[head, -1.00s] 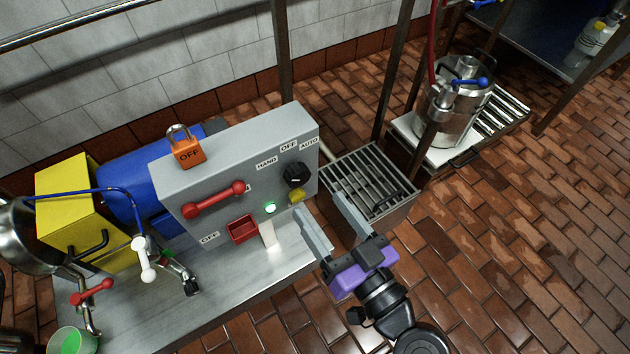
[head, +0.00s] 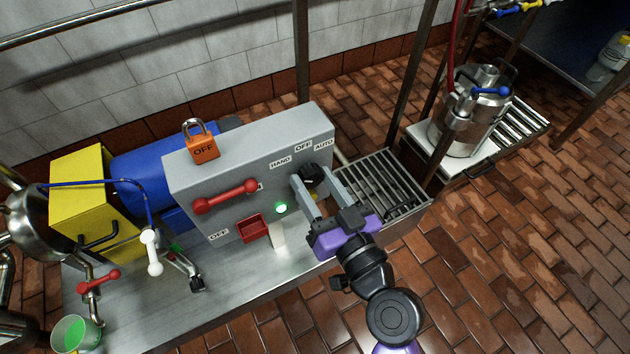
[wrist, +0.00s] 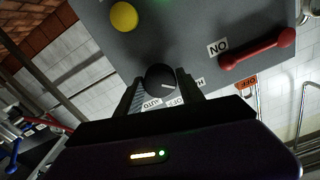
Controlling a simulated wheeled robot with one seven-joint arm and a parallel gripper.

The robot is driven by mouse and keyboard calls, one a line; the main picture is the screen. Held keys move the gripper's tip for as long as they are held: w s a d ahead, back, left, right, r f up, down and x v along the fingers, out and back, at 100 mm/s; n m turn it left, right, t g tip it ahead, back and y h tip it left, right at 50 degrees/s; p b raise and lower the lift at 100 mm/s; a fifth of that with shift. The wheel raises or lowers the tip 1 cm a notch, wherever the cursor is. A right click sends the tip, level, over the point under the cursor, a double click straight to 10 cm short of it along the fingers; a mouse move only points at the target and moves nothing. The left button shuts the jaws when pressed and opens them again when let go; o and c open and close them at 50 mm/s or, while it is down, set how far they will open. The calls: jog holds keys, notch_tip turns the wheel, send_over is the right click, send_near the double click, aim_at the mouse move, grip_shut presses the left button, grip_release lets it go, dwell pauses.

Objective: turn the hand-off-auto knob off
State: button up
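The black hand-off-auto knob (head: 313,173) is on the grey control box (head: 245,165), under the labels HAND, OFF and AUTO. In the wrist view the knob (wrist: 160,77) has a short white mark that appears to point toward the HAND label (wrist: 199,82), though it is small. The OFF label (wrist: 175,102) lies just below it. My gripper (head: 311,182) is at the knob, with one finger on each side. The fingers stand apart; whether they touch the knob is not clear. The gripper also frames the knob in the wrist view (wrist: 160,88).
A yellow button (wrist: 124,16), partly hidden in the head view, and a green light (head: 281,209) are close by. A red handle (head: 225,196), a red tray-like box (head: 254,228) and an orange padlock (head: 203,148) are farther left. A metal grate (head: 385,185) lies to the right.

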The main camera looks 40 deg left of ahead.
jog(key=c, duration=0.8)
jog(key=m+p, duration=0.1)
jog(key=m, duration=0.3)
jog(key=shift+r+m, duration=0.1)
jog(key=shift+m, duration=0.3)
jog(key=m+p, duration=0.2)
jog(key=m, duration=0.2)
jog(key=shift+m, duration=0.4)
jog(key=o, duration=1.3)
jog(key=shift+o, duration=0.2)
